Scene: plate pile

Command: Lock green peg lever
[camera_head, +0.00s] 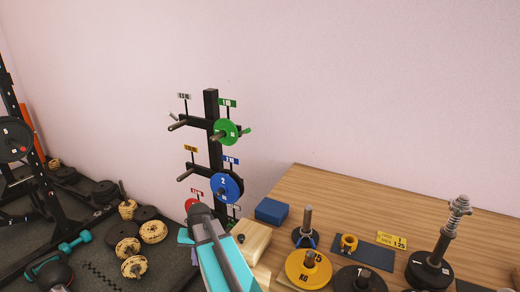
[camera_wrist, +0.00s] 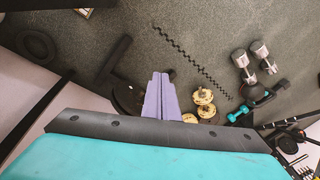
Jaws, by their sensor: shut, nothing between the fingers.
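A black plate tree (camera_head: 211,105) stands against the wall. Its upper right peg bears a green plate (camera_head: 231,127) under a green label (camera_head: 228,103). A small green piece (camera_head: 245,130), perhaps the lever, sticks out right of the plate; its position cannot be told. My arm covers the tree's lower part. My gripper (camera_wrist: 160,80) shows as two purple fingers, shut together and empty, pointing over the floor in the wrist view. In the head view, a bit of purple (camera_head: 194,256) shows beside my arm, well below the green plate and apart from it.
A blue plate (camera_head: 226,188) hangs below the green one, and a red plate (camera_head: 191,204) is low at left. A wooden table (camera_head: 330,190) with weights is at right. Dumbbells (camera_head: 75,242) and plates (camera_head: 153,231) lie on the left floor. Space above the tree is clear.

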